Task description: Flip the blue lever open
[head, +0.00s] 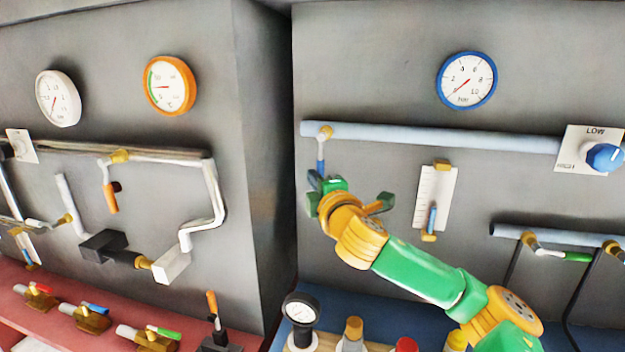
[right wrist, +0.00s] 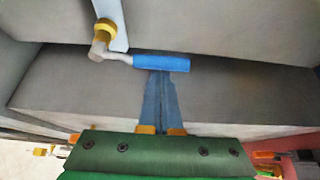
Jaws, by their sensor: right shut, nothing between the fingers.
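The blue lever (head: 321,165) hangs down from a brass fitting (head: 326,131) at the left end of a pale blue pipe on the right-hand grey panel. In the right wrist view its blue handle (right wrist: 162,63) lies across the picture, joined by a bent silver stem to the brass fitting (right wrist: 104,27). My right gripper (head: 319,178) is at the handle's lower end in the head view. In the right wrist view its fingers (right wrist: 161,76) are together and empty, with the tips at the handle's edge. I cannot tell whether they touch it. My left gripper is not in view.
A white sliding scale (head: 445,185) is right of my gripper, below the pale blue pipe (head: 430,138). A blue-rimmed gauge (head: 467,80) is above the pipe. The other panel's corner is to the left.

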